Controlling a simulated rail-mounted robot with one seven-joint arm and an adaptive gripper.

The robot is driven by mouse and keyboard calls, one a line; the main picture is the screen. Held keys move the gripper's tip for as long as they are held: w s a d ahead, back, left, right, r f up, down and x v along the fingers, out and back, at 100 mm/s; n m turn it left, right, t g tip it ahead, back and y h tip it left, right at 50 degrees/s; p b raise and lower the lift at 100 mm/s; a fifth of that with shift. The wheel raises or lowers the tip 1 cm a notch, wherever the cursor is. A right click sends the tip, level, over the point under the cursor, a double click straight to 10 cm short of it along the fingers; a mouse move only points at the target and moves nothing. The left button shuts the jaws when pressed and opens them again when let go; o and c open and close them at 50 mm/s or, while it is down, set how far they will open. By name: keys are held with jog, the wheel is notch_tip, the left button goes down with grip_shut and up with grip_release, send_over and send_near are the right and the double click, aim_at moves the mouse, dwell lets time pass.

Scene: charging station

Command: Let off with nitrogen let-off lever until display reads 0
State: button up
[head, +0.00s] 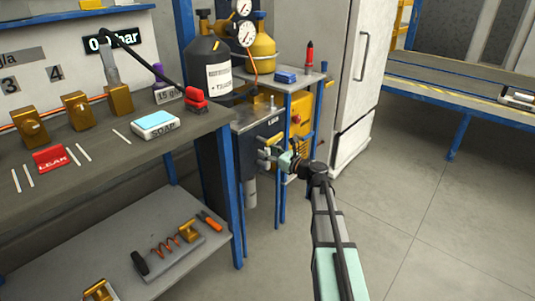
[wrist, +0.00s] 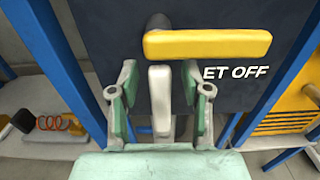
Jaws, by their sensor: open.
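The yellow let-off lever (wrist: 208,44) lies level across the dark panel (wrist: 105,30) in the wrist view, its pivot at the left end. White letters "ET OFF" (wrist: 236,72) show beside it. My gripper (wrist: 160,88) is open just below the lever, its pale green fingers apart and not closed on it. A pale upright piece (wrist: 160,100) shows between the fingers; I cannot tell what it belongs to. In the head view my gripper (head: 266,153) is in front of the box under the small shelf. The black display (head: 112,40) shows "bar"; a hose partly hides its digits.
Blue posts (wrist: 50,60) flank the panel, with a yellow unit (wrist: 285,100) to the right. In the head view, a workbench (head: 90,165) with brass blocks stands left, and a white cabinet (head: 352,75) stands behind. The floor (head: 430,220) at right is clear.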

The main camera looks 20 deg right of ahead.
jog(key=shift+w+a, duration=0.2)
jog(key=shift+w, duration=0.05)
grip_shut()
